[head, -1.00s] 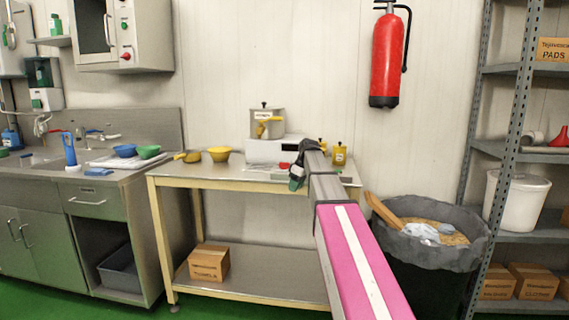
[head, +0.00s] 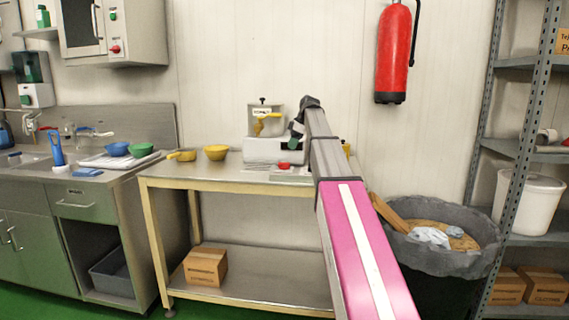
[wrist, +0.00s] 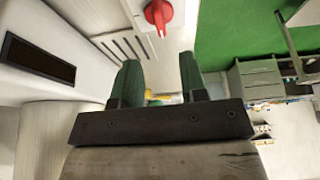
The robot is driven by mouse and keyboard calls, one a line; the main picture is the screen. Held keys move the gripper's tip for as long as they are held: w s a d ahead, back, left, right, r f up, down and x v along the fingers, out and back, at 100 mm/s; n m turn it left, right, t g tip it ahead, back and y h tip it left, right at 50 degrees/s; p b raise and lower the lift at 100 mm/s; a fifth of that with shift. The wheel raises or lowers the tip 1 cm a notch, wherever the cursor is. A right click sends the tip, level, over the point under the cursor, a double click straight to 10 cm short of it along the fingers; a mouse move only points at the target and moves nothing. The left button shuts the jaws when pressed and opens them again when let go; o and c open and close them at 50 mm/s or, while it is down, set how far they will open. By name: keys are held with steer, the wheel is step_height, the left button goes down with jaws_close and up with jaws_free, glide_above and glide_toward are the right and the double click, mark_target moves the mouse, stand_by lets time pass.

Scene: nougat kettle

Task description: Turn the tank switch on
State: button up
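A red rotary knob (wrist: 158,14) sits on a white panel with vent slots, at the top of the wrist view. In the head view a small red knob (head: 283,165) shows low at the front of the white machine (head: 272,149) on the table. I take this knob for the tank switch; its setting cannot be read. The knob lies beyond the fingertips, not touched. In the head view my gripper (head: 295,141) is beside the machine's right part, above the knob.
A sink counter stands further left, a grey bin (head: 440,240) and a shelf rack to the right. A red fire extinguisher (head: 393,55) hangs on the wall. A dark display (wrist: 38,60) shows in the wrist view.

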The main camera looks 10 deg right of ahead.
mark_target(284, 165)
steer(key=x, duration=0.9)
steer(key=shift+f, duration=0.3)
steer(key=shift+c, duration=0.3)
jaws_close()
